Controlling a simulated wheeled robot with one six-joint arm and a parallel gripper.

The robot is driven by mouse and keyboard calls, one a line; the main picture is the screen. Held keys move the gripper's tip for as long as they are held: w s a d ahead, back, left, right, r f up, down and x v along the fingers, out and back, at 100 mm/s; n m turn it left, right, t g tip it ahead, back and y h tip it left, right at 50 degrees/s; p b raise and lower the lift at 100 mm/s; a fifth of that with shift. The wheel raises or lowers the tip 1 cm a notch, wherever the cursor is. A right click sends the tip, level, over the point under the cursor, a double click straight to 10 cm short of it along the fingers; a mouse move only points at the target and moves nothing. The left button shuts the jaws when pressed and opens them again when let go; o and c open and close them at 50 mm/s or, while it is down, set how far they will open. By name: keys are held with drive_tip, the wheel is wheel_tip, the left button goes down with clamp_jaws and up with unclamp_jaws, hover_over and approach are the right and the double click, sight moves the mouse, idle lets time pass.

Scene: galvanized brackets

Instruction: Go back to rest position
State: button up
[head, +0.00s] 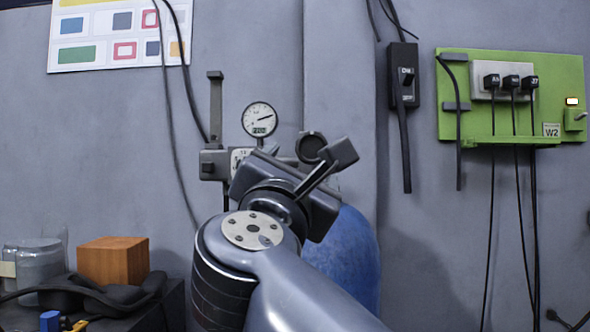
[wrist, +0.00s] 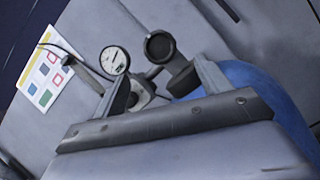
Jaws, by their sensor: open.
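My gripper (head: 300,168) is raised in the middle of the head view, at the end of my grey arm, in front of the gauge and a blue cylinder. In the wrist view my gripper (wrist: 162,86) has its dark fingers spread apart, with nothing held between them. A round pressure gauge (head: 260,119) shows just above it in the head view, and the gauge (wrist: 115,61) also shows beyond the fingers in the wrist view. I cannot tell the exact gap between the gripper and the fittings behind it.
The blue cylinder (head: 350,256) stands behind my arm, partly hidden. A wooden block (head: 113,261) and glass jars (head: 40,268) sit on a dark surface at lower left. A green panel (head: 562,84) with hanging black cables and a black switch box (head: 403,72) are on the right.

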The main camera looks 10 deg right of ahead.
sight(311, 149)
drive_tip(key=shift+w, duration=0.15)
drive_tip(key=p+x, duration=0.3)
drive_tip(key=x, duration=0.8)
drive_tip(key=shift+n+y, duration=0.4)
drive_tip(key=shift+n, duration=0.3)
drive_tip(key=shift+a, duration=0.1)
